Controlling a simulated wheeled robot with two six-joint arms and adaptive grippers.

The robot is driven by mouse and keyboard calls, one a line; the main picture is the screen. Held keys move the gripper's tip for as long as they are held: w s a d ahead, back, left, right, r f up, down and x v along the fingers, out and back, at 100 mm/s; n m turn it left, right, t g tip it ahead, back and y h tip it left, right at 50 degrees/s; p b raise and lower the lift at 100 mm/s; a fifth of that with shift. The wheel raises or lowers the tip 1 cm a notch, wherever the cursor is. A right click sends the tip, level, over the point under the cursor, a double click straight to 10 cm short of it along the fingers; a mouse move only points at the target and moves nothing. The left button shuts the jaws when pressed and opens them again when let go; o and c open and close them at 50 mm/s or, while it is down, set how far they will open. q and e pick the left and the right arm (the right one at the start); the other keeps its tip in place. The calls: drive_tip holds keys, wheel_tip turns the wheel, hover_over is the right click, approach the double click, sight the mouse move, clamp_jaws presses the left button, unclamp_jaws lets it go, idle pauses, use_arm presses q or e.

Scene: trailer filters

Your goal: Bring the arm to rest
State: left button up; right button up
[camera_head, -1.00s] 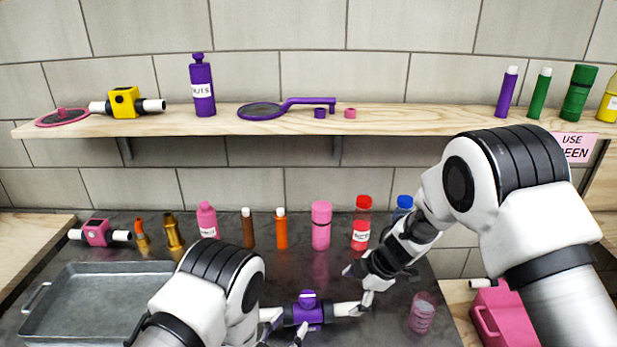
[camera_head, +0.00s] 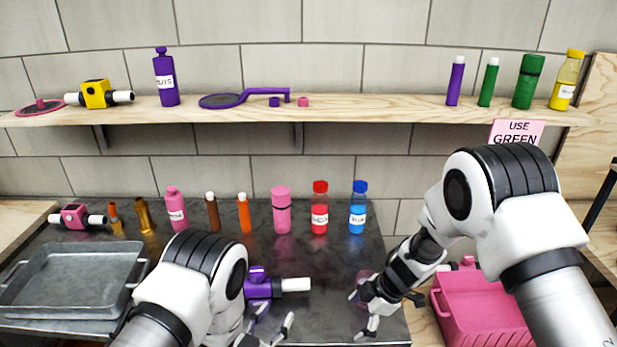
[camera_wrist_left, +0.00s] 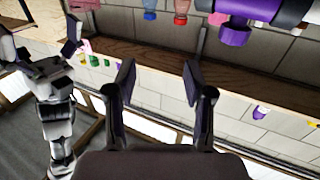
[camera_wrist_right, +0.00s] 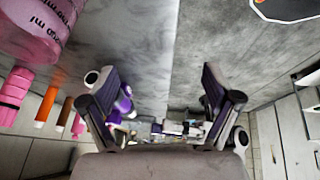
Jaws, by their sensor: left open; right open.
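My left gripper (camera_head: 267,329) is open and empty, low in front of the purple filter housing (camera_head: 258,287). The housing lies on the dark counter with a white pipe end pointing right; my left arm hides its left part. Part of it also shows at the top of the left wrist view (camera_wrist_left: 250,9), beyond the fingers. My right gripper (camera_head: 362,314) is open and empty over the counter's right side, apart from the housing. A pink see-through cylinder (camera_head: 364,277) stands behind it, partly hidden, and looms at the upper left of the right wrist view (camera_wrist_right: 35,28).
A metal tray (camera_head: 60,312) lies at left. Several bottles, including a red one (camera_head: 319,208) and a blue one (camera_head: 358,208), line the counter's back. A pink bin (camera_head: 480,305) stands at right, near my right arm. A shelf (camera_head: 350,113) above holds filters and bottles.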

use_arm(q)
drive_tip(key=s+a+f+n+g+y, duration=0.2)
drive_tip(key=s+a+f+g+y, duration=0.15)
drive_tip(key=a, duration=0.35)
drive_tip(key=s+a+f+n+g+y, duration=0.2)
drive_tip(key=s+a+f+y, duration=0.15)
drive_tip(key=a+f, duration=0.2)
use_arm(e)
drive_tip(key=s+d+f+m+g+y, duration=0.1)
drive_tip(key=s+f+m, duration=0.5)
drive_tip(key=s, duration=0.4)
drive_tip(key=s+d+f+m, duration=0.2)
drive_tip(key=s+f+m, duration=0.35)
drive_tip(key=s, duration=0.35)
use_arm(q)
drive_tip(key=s+a+f+g, duration=0.2)
drive_tip(key=s+g, duration=0.3)
drive_tip(key=s, duration=0.6)
drive_tip(key=s+a+f+n+g, duration=0.1)
drive_tip(key=s+a+f+g, duration=0.2)
drive_tip(key=s, duration=0.9)
drive_tip(key=g, duration=0.3)
drive_tip(key=shift+s, duration=0.25)
use_arm(e)
drive_tip(key=s+d+f+m+h, duration=0.1)
drive_tip(key=s+d+m+h, duration=0.4)
drive_tip(key=s+d, duration=0.5)
drive_tip(key=s+m, duration=0.2)
drive_tip(key=s, duration=0.1)
drive_tip(key=shift+d+h, duration=0.4)
